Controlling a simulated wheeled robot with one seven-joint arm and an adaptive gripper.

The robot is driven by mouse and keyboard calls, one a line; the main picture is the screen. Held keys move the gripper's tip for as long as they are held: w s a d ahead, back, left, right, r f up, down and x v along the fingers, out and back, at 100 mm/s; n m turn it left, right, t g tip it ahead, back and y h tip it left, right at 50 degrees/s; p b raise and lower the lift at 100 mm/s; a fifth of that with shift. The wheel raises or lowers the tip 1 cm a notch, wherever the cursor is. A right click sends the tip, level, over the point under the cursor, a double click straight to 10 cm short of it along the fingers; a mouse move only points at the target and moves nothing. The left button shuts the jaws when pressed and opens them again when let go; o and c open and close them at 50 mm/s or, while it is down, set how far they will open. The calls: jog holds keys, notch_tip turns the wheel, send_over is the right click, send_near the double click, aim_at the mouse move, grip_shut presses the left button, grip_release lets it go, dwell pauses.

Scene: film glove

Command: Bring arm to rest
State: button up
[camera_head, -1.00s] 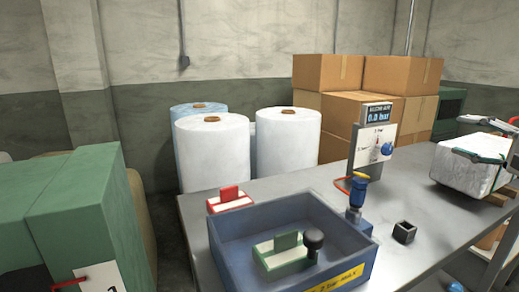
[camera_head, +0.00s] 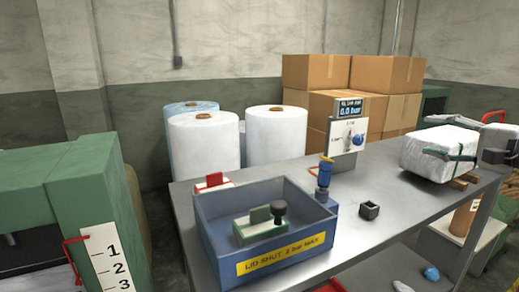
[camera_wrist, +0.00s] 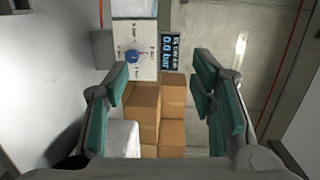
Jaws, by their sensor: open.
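My gripper (camera_head: 446,154) shows at the right of the head view, in front of the wrapped white block (camera_head: 418,158) on the bench; I cannot tell the gap between them. In the wrist view my gripper (camera_wrist: 160,88) is open, its teal-padded fingers wide apart with nothing between them. Beyond the fingers are a white panel with a blue knob (camera_wrist: 131,57), a pressure display (camera_wrist: 173,57) reading 0.0 bar and brown cartons (camera_wrist: 146,108).
A green unit (camera_head: 75,205) stands left. White rolls (camera_head: 204,143) stand behind the bench.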

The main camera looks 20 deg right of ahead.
jog(key=a+f+n+g+y, duration=0.1)
jog(key=a+n+g, duration=0.1)
jog(key=a, duration=0.6)
jog(key=a+f+n+g+y, duration=0.1)
jog(key=a+f+n+g, duration=0.1)
jog(key=a, duration=0.7)
jog(key=a+f+n+g+y, duration=0.1)
jog(key=a+g, duration=0.3)
jog(key=a, duration=0.4)
jog(key=shift+w+a+f+n+g, duration=0.1)
jog(key=shift+a+f+n+g, duration=0.25)
jog(key=shift+n, duration=0.25)
jog(key=s+a+f+n+g+h, duration=0.1)
jog(key=s+a+f+n+h, duration=0.25)
jog(key=s+a+n, duration=0.2)
jog(key=s+a+f+n+g+h, duration=0.1)
jog(key=s+a+f+n+h, duration=0.1)
jog(key=s+a+n+h, duration=0.35)
jog(key=s+d+f+m+g+y+b, duration=0.15)
jog(key=s+f+g+b, duration=0.35)
jog(key=s+f+b, duration=0.8)
notch_tip(320, 180, up, 25)
jog(key=w+t+p, duration=0.2)
jog(key=t+p, duration=0.1)
jog(key=p, duration=2.5)
jog(key=shift+r, duration=0.2)
jog(key=shift+m+t, duration=0.25)
